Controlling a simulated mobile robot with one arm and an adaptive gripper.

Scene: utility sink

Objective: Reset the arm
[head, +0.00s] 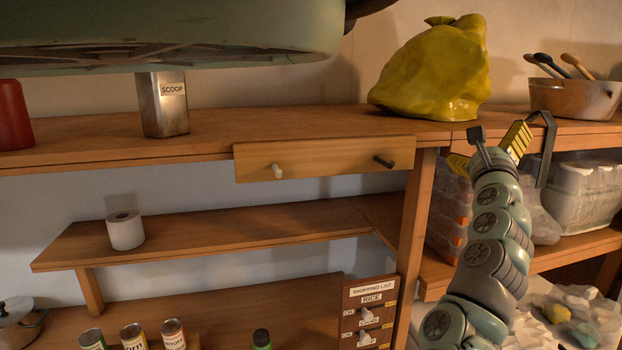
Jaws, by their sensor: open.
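My gripper (508,135) is at the upper right, at the end of my jointed grey-green arm (490,240), which rises from the lower right. I cannot tell whether a finger touches the shelf edge.
A wooden drawer (325,160) sits under the top shelf, left of my gripper. A pot with utensils (575,97) stands at the right. Wrapped packages (585,190) lie behind my arm. A metal scoop holder (162,104), paper roll (125,230) and shopping list board (370,312) are farther left.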

